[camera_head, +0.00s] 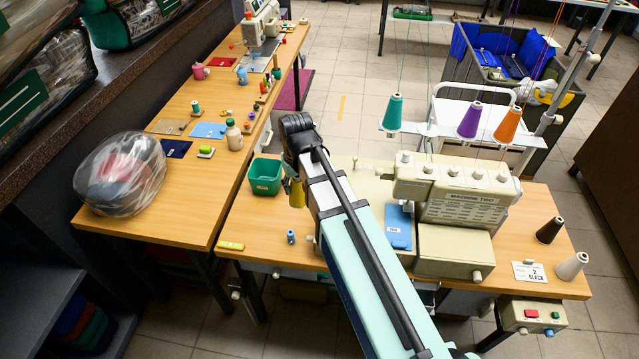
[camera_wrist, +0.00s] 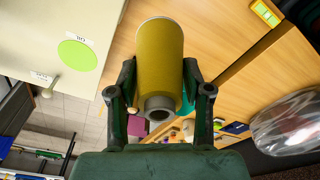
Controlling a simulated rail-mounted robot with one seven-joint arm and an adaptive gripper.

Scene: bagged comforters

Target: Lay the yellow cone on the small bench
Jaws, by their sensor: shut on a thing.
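The yellow cone (camera_wrist: 160,55) is between the two fingers of my gripper (camera_wrist: 160,88) in the wrist view, with its grey-rimmed hollow end towards the camera. In the head view a small part of the yellow cone (camera_head: 297,193) shows beside my arm, above the wooden bench with the sewing machine (camera_head: 250,222). My arm hides most of my gripper there.
A teal bin (camera_head: 265,176) stands left of my gripper. The machine (camera_head: 455,190) with teal, purple and orange cones stands to the right. A bagged bundle (camera_head: 121,174) lies on the long left table (camera_head: 165,232). Black and white cones (camera_head: 549,231) stand at the right.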

